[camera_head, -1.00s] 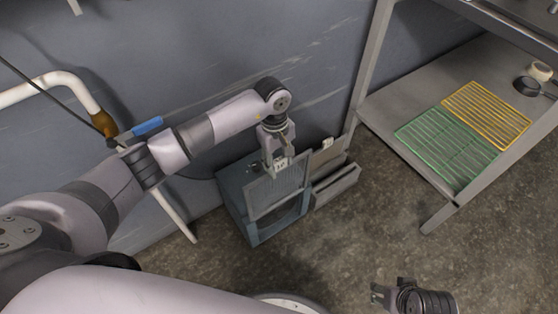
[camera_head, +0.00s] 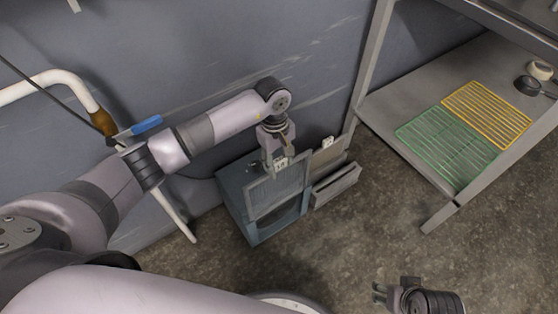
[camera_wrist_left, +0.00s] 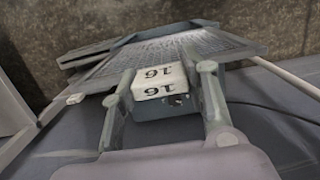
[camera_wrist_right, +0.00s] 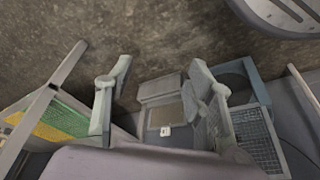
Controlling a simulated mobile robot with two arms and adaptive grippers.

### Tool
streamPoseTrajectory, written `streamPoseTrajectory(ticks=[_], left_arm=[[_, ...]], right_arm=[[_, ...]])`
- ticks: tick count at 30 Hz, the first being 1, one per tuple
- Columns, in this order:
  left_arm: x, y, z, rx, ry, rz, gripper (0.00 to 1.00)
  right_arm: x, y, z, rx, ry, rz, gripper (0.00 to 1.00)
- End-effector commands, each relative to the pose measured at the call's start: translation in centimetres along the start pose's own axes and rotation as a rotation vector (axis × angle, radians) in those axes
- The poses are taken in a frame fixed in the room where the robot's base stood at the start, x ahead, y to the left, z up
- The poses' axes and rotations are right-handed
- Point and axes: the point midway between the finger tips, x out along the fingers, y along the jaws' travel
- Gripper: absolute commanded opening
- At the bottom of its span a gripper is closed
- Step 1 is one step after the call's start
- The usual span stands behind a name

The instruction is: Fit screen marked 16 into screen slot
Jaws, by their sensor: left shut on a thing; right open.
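The screen marked 16 (camera_head: 277,192) is a grey mesh panel with a white tab (camera_wrist_left: 160,82) reading 16. My left gripper (camera_head: 279,163) is shut on the tab from above. The screen stands tilted at the front of a blue-grey open box (camera_head: 232,200) on the floor. It overlaps the box's opening, and I cannot tell whether its lower edge is in a slot. In the left wrist view the mesh extends away beyond the tab. My right gripper (camera_head: 379,292) is open and empty, low at the bottom right, well apart from the box.
A grey rack (camera_head: 336,186) beside the box holds a brownish screen (camera_head: 328,156) with a white tag. A metal shelf (camera_head: 400,103) at right carries a green grid (camera_head: 447,148), a yellow grid (camera_head: 487,112) and a dark pan (camera_head: 527,86). Floor in front is clear.

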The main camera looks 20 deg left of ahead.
Motion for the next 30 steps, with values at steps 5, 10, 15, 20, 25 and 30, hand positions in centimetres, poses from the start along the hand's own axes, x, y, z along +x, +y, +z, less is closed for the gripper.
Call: streamPoseTrajectory(ticks=[5,10,15,20,25,30], left_arm=[[0.1,0.0,0.0,0.0,0.0,0.001,0.12],[0.3,0.0,-0.1,0.0,0.0,0.001,0.12],[0.5,0.0,-0.1,0.0,0.0,0.001,0.12],[0.6,0.0,-0.1,0.0,0.0,0.001,0.12],[0.8,0.0,-0.1,0.0,0.0,0.001,0.12],[1.0,0.0,-0.1,0.0,0.0,0.001,0.12]], right_arm=[[-0.2,0.0,0.0,0.0,0.003,0.001,0.49],[-0.5,0.0,0.0,0.0,0.003,0.001,0.49],[-0.7,0.1,0.0,0.001,0.005,0.001,0.49],[-0.9,0.1,-0.1,0.001,0.007,0.001,0.49],[-1.1,0.1,0.0,0.001,0.008,0.002,0.49],[-1.4,0.1,0.0,0.001,0.009,0.002,0.49]])
